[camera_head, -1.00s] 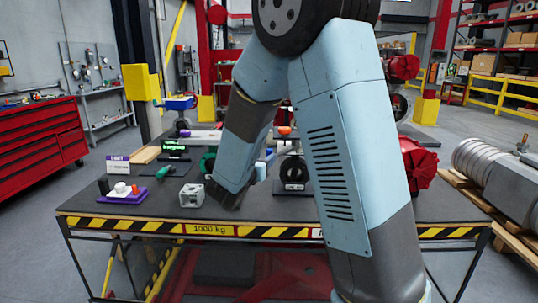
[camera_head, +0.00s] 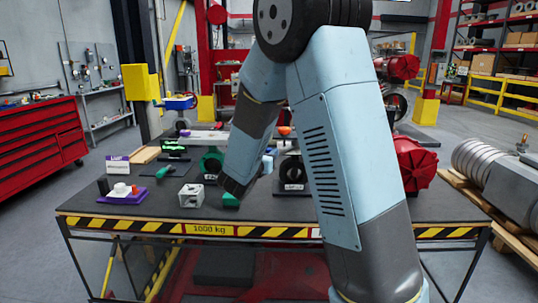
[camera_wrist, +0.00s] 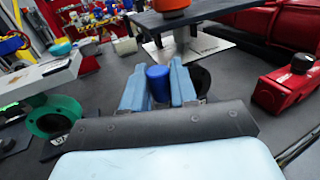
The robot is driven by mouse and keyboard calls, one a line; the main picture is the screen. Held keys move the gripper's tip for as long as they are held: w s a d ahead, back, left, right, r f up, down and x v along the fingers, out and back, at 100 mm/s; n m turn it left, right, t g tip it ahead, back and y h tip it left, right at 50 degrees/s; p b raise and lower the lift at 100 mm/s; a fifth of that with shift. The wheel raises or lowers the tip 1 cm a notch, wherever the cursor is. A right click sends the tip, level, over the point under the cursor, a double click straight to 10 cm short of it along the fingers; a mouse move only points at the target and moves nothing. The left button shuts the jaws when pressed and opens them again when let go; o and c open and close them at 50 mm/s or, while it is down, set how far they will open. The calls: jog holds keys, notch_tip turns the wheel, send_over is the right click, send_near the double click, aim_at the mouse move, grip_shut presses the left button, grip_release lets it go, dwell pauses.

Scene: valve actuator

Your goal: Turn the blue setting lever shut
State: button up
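The blue setting lever shows as an upright blue cylinder (camera_wrist: 158,84) in the middle of the wrist view. My gripper (camera_wrist: 158,90) has its two light blue fingers apart, one on each side of the blue cylinder. The cylinder fills most of the gap; whether the fingers touch it cannot be told. A black round part (camera_wrist: 201,79) is partly hidden behind the right finger. In the head view, my gripper (camera_head: 268,163) is low over the bench, partly hidden behind my arm. The lever cannot be made out there.
A green flanged part (camera_wrist: 54,116) stands left of my gripper. A red box with a black knob (camera_wrist: 284,90) stands to the right. A dark plate with an orange part (camera_wrist: 172,5) is ahead. A grey block (camera_head: 191,195) and purple tray (camera_head: 122,196) sit on the bench (camera_head: 150,208).

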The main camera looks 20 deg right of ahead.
grip_shut()
